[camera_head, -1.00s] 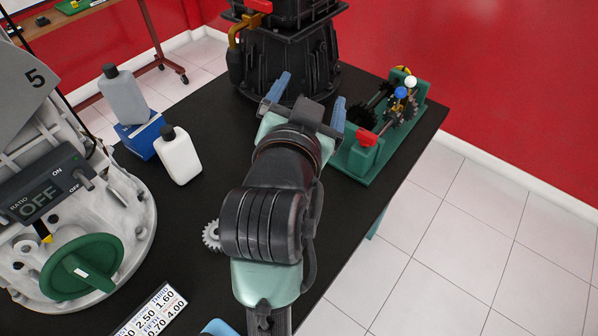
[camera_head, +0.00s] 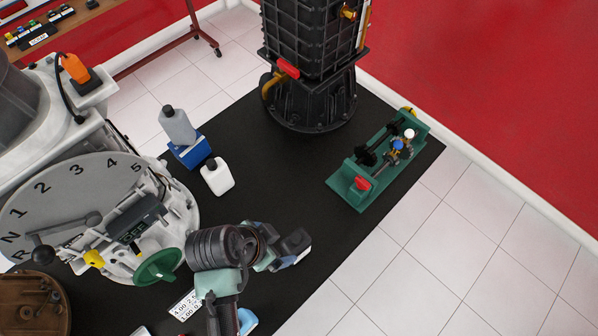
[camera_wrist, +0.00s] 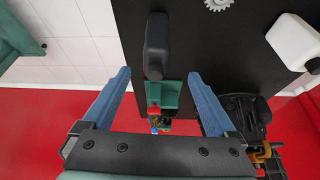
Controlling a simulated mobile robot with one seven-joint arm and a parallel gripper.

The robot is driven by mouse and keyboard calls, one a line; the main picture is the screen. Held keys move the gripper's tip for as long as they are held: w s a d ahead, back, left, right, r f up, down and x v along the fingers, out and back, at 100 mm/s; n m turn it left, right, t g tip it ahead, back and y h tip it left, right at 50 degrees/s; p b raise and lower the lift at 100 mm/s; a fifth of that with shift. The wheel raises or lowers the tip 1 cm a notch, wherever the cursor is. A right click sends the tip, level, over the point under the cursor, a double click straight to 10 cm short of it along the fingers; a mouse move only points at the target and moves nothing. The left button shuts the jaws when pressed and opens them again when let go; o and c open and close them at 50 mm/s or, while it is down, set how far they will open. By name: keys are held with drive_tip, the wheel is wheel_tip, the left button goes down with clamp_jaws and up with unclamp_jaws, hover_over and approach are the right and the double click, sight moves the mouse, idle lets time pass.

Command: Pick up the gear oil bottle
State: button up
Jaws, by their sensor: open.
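My gripper (camera_wrist: 160,73) is open, with its two blue fingers spread apart in the wrist view. A dark grey bottle (camera_wrist: 157,45) with a dark cap shows between and beyond the fingers, not gripped; I read no label on it. In the head view the gripper end is bent to the right of my arm, near the table's right edge, and is partly hidden. A white bottle (camera_head: 217,177) with a black cap stands on the black table, and shows at the wrist view's upper right (camera_wrist: 293,42). A grey bottle (camera_head: 178,126) stands at the blue box.
A blue box (camera_head: 188,152) stands by the bottles. A green gear trainer (camera_head: 350,192) and a tall black engine unit (camera_head: 312,100) stand farther back. A white trainer with a numbered dial (camera_head: 75,195) fills the left. The black table's middle (camera_head: 285,180) is clear.

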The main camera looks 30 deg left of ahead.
sight(288, 246)
drive_tip(key=x, duration=0.7)
drive_tip(key=shift+s+d+f, duration=0.1)
drive_tip(key=shift+d+f, duration=0.05)
drive_tip(key=shift+f, duration=0.15)
drive_tip(key=shift+p+x, duration=0.75)
drive_tip(key=shift+x, duration=1.9)
drive_tip(key=shift+d, duration=0.15)
drive_tip(key=shift+r, duration=0.1)
clamp_jaws()
